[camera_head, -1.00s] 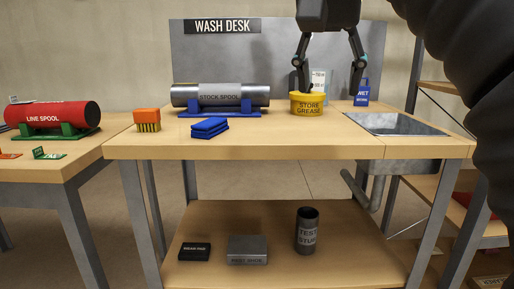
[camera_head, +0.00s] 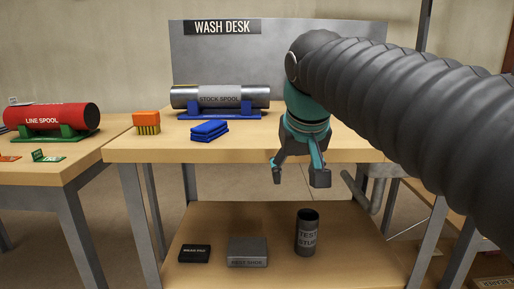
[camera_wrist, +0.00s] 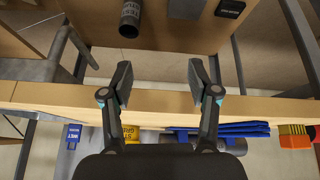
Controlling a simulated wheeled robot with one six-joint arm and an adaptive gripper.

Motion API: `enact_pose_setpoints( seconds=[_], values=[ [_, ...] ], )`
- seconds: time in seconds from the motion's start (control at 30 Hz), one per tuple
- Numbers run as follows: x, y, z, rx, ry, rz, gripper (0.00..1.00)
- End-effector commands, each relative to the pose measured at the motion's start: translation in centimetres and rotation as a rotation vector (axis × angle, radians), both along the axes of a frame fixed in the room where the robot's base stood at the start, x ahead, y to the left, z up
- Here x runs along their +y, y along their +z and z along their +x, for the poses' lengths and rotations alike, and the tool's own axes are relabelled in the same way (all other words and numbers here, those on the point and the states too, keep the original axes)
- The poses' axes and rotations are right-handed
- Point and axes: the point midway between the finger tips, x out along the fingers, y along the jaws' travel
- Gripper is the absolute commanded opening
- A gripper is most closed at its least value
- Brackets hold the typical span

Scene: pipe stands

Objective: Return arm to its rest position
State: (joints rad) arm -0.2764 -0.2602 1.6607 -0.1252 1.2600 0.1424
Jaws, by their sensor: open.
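My gripper (camera_head: 298,180) is open and empty in the head view, pointing down in front of the wash desk's (camera_head: 150,153) front edge. In the wrist view my gripper (camera_wrist: 160,85) shows two spread fingers with nothing between them, over the desk edge. My dark ribbed arm reaches in from the right in the head view and covers the right part of the desk. The yellow store grease tub (camera_wrist: 115,143) shows in part beside a finger in the wrist view; it is hidden in the head view.
On the desk are the stock spool (camera_head: 220,97) on a blue stand, a blue folded cloth (camera_head: 209,130) and an orange brush (camera_head: 146,122). The lower shelf holds the test stub (camera_head: 307,232) and two blocks. A red line spool (camera_head: 52,115) lies on the left table.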

Motion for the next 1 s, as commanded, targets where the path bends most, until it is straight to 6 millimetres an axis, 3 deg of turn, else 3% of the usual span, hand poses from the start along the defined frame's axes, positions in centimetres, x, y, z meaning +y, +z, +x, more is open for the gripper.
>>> enact_pose_setpoints(
  seconds=[0.27,0.4,0.6,0.7,1.0],
  values=[
    [-2.9,-9.5,-5.3,0.009,0.036,0.016,0.60],
    [-4.6,-14.2,-9.0,0.020,0.013,0.030,0.60],
    [-6.8,-19.2,-14.6,0.054,-0.061,0.051,0.60],
    [-7.6,-19.6,-15.9,0.045,-0.090,0.053,0.60],
    [-8.6,-18.3,-16.2,0.005,-0.131,0.057,0.60]
  ],
)
